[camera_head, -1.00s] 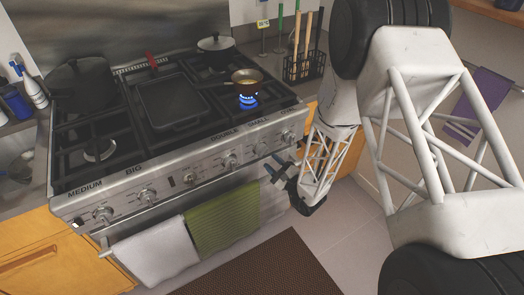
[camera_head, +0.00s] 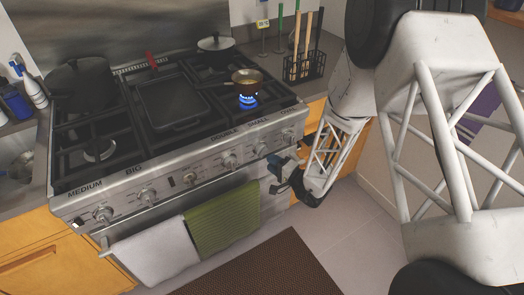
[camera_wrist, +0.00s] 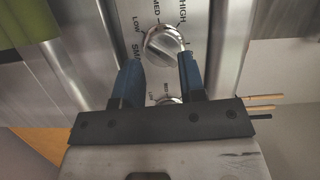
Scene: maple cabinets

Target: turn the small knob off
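The stove's front panel has a row of metal knobs. The small knob (camera_head: 261,149) is under the word SMALL. My gripper (camera_head: 278,170) is just in front of the panel, near it. In the wrist view my gripper (camera_wrist: 160,62) is open, with its two blue fingers apart and pointing at the panel. A round silver knob (camera_wrist: 165,44) with LOW, MED and HIGH marks shows at and just beyond the fingertips. Letters beginning SM are beside it, partly hidden by the left finger. I cannot tell whether either finger touches it.
Another knob (camera_wrist: 168,101) shows between the fingers, partly hidden by the gripper. The double knob (camera_head: 230,160) is left of the small knob. Green (camera_head: 222,217) and white (camera_head: 155,252) towels hang below the panel. Floor in front is free beside a dark mat (camera_head: 265,270).

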